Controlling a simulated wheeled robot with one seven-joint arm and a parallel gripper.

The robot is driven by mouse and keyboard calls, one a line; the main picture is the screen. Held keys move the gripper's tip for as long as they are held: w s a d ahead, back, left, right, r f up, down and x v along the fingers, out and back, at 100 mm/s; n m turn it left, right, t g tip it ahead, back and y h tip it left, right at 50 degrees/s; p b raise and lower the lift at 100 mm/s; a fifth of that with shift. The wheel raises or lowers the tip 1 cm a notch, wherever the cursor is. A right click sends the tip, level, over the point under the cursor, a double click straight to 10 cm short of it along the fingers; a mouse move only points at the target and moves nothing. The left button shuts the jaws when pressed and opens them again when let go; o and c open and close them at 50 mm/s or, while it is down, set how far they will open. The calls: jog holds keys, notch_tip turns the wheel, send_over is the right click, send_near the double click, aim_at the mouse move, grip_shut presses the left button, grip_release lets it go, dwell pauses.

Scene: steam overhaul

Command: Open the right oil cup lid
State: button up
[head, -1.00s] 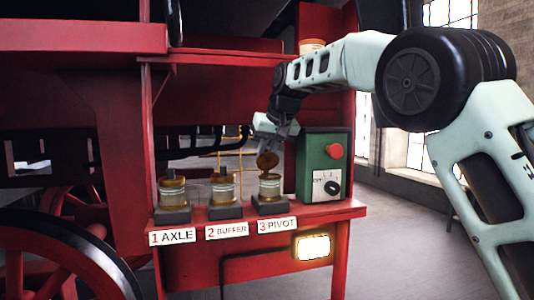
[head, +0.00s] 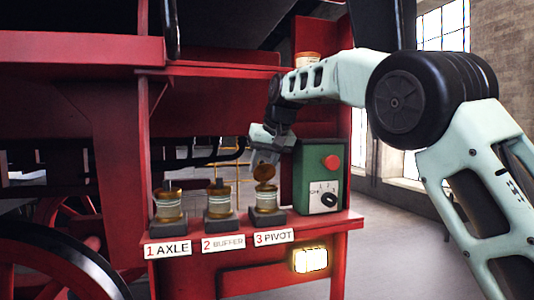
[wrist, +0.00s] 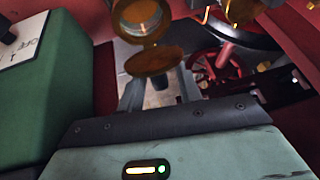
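The right oil cup (head: 266,200), above the "3 PIVOT" label, is a brass and pale glass cup on a dark block. Its brass lid (head: 265,173) stands raised and tilted on the cup. In the wrist view the open cup top (wrist: 141,20) shows with the lid (wrist: 154,60) swung out beside it, near my fingertips. My gripper (head: 264,154) is just above and behind the lid. In the wrist view its two fingers (wrist: 160,88) are apart, with a small dark part of the lid seen between them. Whether a finger touches the lid I cannot tell.
The buffer cup (head: 220,201) and axle cup (head: 170,205) stand left on the same red shelf (head: 335,226). A green control box (head: 319,176) with a red button stands close right of the pivot cup. A lit lamp (head: 310,260) is below the shelf.

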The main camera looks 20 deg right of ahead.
jog(key=b+v, duration=0.1)
jog(key=v, duration=1.6)
jog(key=shift+r, duration=0.15)
jog(key=shift+o, duration=0.4)
jog(key=shift+d, duration=0.1)
